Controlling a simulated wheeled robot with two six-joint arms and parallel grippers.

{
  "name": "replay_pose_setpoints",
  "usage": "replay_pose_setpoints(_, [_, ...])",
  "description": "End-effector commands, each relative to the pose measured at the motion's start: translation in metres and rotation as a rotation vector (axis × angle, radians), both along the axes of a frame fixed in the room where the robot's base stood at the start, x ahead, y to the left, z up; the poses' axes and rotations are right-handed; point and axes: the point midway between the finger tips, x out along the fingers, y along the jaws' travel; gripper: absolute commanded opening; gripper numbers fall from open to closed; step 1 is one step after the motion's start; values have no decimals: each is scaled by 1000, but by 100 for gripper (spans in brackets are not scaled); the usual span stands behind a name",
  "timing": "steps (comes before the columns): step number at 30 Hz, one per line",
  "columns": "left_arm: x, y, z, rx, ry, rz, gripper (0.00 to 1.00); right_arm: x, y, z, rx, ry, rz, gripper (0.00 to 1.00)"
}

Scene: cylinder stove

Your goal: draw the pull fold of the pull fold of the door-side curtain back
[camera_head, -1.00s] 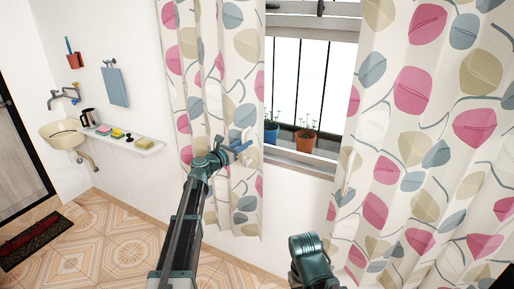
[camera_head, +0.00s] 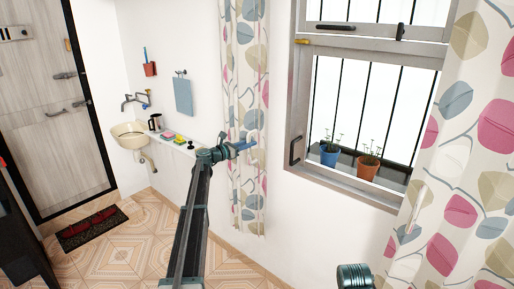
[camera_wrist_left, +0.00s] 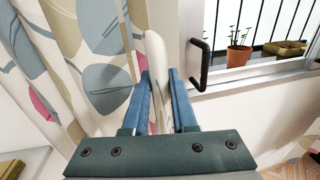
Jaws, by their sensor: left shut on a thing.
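The door-side curtain (camera_head: 246,75), white with pink, beige and blue-grey leaves, hangs bunched narrow left of the window; it also shows in the left wrist view (camera_wrist_left: 85,50). My left gripper (camera_head: 248,145) is at its edge, at mid height. In the left wrist view my left gripper (camera_wrist_left: 168,100) is shut on the pale, upright pull fold (camera_wrist_left: 156,65), which stands between its blue fingers. The other curtain (camera_head: 465,150) hangs at the right. Part of my right arm shows at the bottom right, but its gripper fingers are not in view.
The window (camera_head: 375,110) is uncovered, with a black handle (camera_head: 296,150) on its frame. A blue pot (camera_head: 329,156) and a terracotta pot (camera_head: 368,168) stand on the sill. A sink (camera_head: 130,135), shelf (camera_head: 182,143) and door (camera_head: 50,110) are at the left.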

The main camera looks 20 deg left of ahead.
Motion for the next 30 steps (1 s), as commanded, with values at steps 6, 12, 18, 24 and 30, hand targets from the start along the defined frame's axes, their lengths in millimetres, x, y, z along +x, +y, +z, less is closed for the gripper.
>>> replay_pose_setpoints(6, [4,10,0,-1,0,1,0,0,0,0,0,0,0,50])
replay_pose_setpoints(12, [4,11,0,-1,0,0,0,0,0,0,0,0,0,50])
replay_pose_setpoints(18, [4,10,0,-1,0,0,27,0,0,0,0,0,0,50])
replay_pose_setpoints(24, [4,10,0,-1,0,0,56,0,0,0,0,0,0,50])
replay_pose_setpoints(30, [3,10,0,-1,0,0,56,0,0,0,0,0,0,50])
